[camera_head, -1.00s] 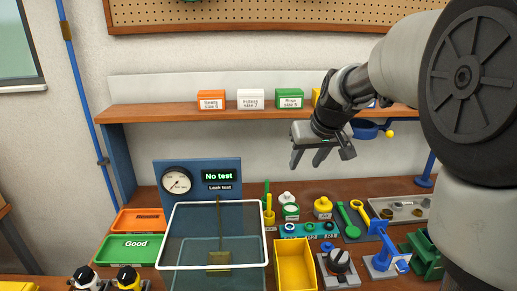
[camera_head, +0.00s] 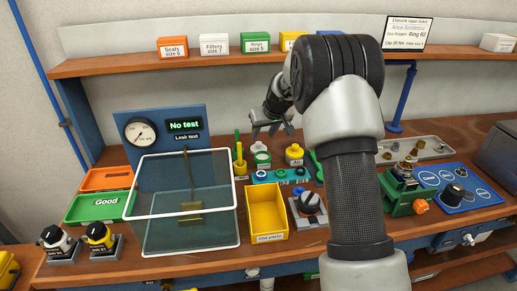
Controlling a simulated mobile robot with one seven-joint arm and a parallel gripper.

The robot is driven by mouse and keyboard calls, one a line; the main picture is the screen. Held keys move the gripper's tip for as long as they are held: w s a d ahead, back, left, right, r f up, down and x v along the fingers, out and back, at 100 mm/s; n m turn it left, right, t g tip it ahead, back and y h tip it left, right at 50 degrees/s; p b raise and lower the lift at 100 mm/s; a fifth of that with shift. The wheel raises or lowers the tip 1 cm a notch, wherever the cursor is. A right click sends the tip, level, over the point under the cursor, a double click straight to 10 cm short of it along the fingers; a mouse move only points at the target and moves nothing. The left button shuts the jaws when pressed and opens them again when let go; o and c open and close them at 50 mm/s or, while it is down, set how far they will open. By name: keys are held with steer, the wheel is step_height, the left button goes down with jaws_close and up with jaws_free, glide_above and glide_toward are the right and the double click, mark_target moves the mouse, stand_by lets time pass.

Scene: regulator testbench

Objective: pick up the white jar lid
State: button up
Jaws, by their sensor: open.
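A small jar with a green body (camera_head: 262,158) stands on the bench near the back, with a white lid (camera_head: 259,147) on top. My gripper (camera_head: 272,135) hangs just above and beside this jar, fingers pointing down. Its fingers are apart, with nothing visible between them. I cannot tell the exact gap between the fingers and the lid. A yellow jar (camera_head: 294,153) stands to the right of the white-lidded one.
A clear water tank (camera_head: 190,235) and the gauge panel (camera_head: 165,130) stand to the left. A yellow bin (camera_head: 266,212) is in front of the jars. Boxes line the shelf (camera_head: 130,65) above. My arm hides part of the bench's middle right.

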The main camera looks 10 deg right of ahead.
mark_target(259, 143)
steer(key=shift+x, duration=3.05)
steer(key=shift+s+a+f, duration=0.1)
steer(key=shift+s, duration=0.1)
steer(key=shift+c, duration=0.3)
jaws_close()
